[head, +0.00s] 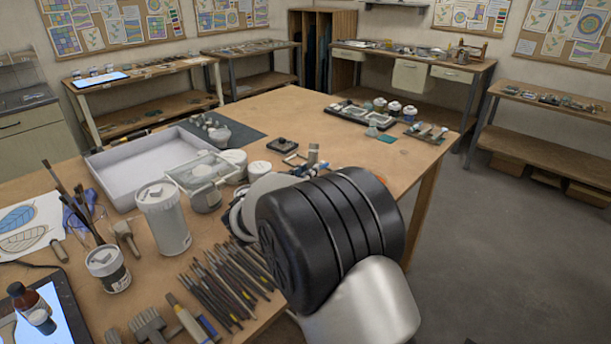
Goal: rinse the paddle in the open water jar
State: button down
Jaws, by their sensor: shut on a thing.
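My arm's large black joint and pale links fill the lower middle and right of the head view. They cover part of the table, and I cannot make out my gripper's fingers or anything held in them. No paddle can be picked out. A tall white jar (164,222) stands upright left of my arm, with a grey mark on its top. A smaller jar (107,270) with a white top stands nearer, at the left. Two low white-topped jars (258,172) stand behind my arm. I cannot tell which jar is the open water jar.
Many brushes and thin tools (218,288) lie on the near table. A pale tray (112,185) and a clear box (187,180) are behind the tall jar. A tablet (62,305) and small bottle (25,298) are lower left. The table's middle back is largely clear.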

jog(key=shift+a, duration=0.35)
dwell(2.4)
jog(key=shift+w+r, duration=0.1)
